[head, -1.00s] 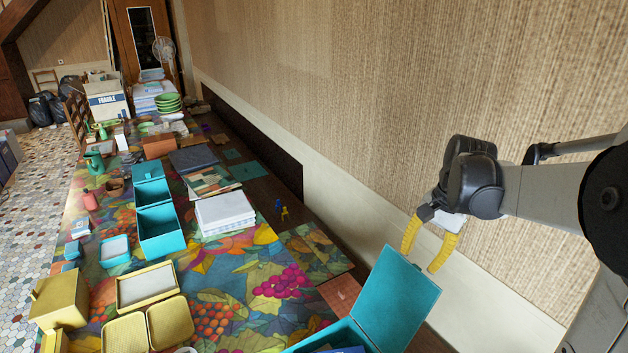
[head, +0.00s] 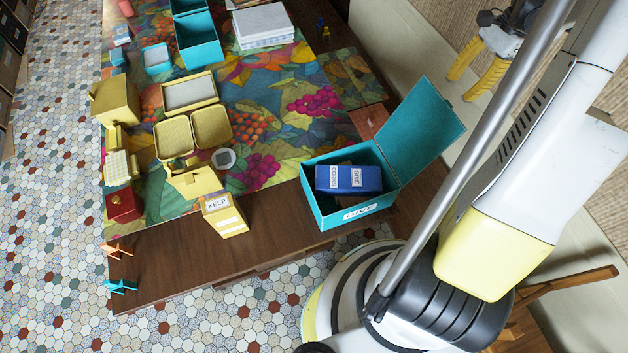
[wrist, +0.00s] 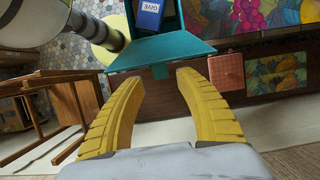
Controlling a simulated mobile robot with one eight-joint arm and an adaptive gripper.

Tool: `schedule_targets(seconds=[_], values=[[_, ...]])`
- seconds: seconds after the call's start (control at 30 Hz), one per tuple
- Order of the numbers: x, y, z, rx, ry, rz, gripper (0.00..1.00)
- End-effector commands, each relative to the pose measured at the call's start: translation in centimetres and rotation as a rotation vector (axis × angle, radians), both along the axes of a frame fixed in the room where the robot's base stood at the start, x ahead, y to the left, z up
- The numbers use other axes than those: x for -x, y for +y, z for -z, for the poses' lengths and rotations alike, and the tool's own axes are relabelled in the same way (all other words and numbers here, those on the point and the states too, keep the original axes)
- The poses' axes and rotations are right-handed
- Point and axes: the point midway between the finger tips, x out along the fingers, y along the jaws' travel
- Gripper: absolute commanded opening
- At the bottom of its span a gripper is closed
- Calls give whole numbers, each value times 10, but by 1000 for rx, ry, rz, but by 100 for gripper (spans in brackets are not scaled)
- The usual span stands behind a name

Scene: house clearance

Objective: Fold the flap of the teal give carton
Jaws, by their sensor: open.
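The teal give carton (head: 313,198) stands at the right end of the table, with a white GIVE label on its front. Its flap (head: 420,128) is raised and leans outward to the right. A blue box (head: 348,179) labelled CORKS and GIVE lies inside. My gripper (head: 480,72) has yellow fingers, open and empty, beyond the flap's outer side near the wall.
A yellow KEEP carton (head: 226,222) stands at the table's front edge. Yellow trays (head: 174,139) and a dark red box (head: 123,205) are to the left. A terracotta piece (head: 368,120) lies behind the carton. Bare tabletop (head: 270,225) is clear between the cartons.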

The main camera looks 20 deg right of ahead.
Motion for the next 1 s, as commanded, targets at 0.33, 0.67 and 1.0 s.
schedule_targets(seconds=[0.33, 0.67, 1.0], values=[[0, 14, 43, 0, 0, -1, 41], [0, 17, 50, 0, 0, -1, 41], [0, 19, 55, 0, 0, -1, 41]])
